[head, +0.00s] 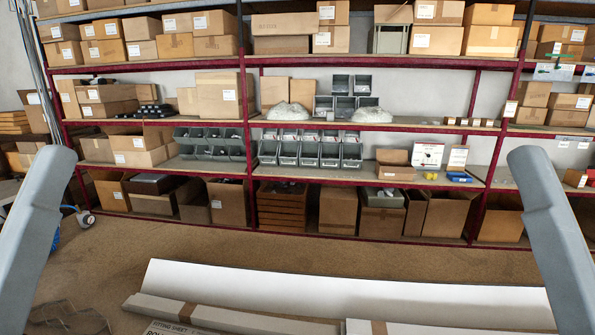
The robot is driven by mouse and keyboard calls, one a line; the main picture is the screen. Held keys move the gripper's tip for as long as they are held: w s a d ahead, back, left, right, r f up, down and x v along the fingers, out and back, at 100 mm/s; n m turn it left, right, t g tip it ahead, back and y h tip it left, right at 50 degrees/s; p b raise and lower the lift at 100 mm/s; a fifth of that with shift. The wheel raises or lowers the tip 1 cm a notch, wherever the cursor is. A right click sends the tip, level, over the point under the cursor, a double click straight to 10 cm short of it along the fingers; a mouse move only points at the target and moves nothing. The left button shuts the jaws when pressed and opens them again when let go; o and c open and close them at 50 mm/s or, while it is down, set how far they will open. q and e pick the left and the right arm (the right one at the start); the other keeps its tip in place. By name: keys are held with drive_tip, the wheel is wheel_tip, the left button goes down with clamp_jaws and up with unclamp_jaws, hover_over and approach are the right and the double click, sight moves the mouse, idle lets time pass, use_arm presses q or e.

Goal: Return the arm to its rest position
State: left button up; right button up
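Two grey links of my own arms rise at the left and right edges of the head view. Neither gripper shows in the picture, so I cannot see whether they are open or hold anything. A long white panel (340,290) lies across the bottom of the view. In front of it lie long pale pieces (230,317) with brown bands around them.
A red-framed shelf rack (380,236) spans the back, filled with cardboard boxes (218,95) and grey bins (310,150). A wheeled item (84,218) stands at the left. The brown floor (300,255) between rack and white panel is clear.

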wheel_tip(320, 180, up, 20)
drive_tip(key=p, duration=1.6)
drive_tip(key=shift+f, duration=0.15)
